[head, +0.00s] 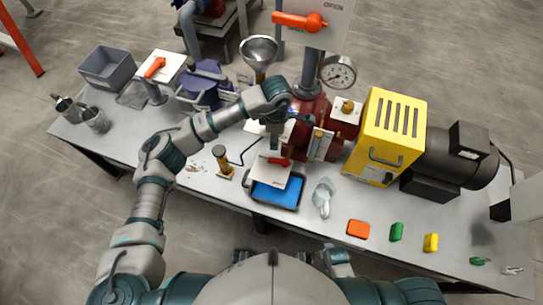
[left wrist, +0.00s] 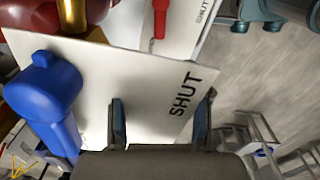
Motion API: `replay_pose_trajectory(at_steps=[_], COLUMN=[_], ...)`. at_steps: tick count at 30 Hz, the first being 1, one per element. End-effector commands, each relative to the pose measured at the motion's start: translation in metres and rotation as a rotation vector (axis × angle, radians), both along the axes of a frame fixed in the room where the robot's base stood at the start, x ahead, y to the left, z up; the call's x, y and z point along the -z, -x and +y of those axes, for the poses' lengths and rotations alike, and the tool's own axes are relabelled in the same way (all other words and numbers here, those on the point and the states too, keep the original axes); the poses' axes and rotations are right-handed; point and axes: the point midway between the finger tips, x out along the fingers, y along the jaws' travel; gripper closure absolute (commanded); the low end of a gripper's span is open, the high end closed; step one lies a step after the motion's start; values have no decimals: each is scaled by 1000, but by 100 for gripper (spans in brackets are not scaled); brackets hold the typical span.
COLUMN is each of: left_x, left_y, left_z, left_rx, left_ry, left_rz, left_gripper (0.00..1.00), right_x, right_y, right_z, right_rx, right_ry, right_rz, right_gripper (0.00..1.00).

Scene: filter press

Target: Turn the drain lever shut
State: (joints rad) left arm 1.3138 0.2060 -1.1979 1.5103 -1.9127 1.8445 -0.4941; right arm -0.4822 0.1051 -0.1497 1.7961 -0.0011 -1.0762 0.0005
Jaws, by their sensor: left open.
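My left gripper (head: 275,142) is open and empty, pointing down near the red press body. In the left wrist view its fingers (left wrist: 160,115) are spread over a white plate (left wrist: 150,65) marked SHUT. A blue lever (left wrist: 48,95) on that plate lies left of both fingers, apart from them. A red lever (left wrist: 160,15) sits on another plate beyond. In the head view a red lever (head: 279,161) is on a white plate (head: 270,173) above a blue tray. I cannot tell which lever is the drain lever. My right gripper is not in view.
Orange (head: 358,229), green (head: 396,231) and yellow (head: 431,242) blocks lie front right.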

Motion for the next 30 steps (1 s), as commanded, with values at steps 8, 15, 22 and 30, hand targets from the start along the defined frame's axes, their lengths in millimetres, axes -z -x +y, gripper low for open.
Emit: replay_pose_trajectory(at_steps=[8, 15, 22, 30], left_x=[71, 121, 145, 147], left_y=[1, 1, 0, 0], left_z=[0, 0, 0, 0], left_rx=[-1, -1, 0, 0], left_ry=[0, 1, 2, 3], left_rz=[8, 6, 4, 2], left_gripper=[52, 52, 52, 52], right_x=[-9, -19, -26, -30], right_y=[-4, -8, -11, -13], right_z=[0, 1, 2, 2], right_rx=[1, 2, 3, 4], right_ry=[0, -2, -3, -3], right_rz=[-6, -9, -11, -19], right_gripper=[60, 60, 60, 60])
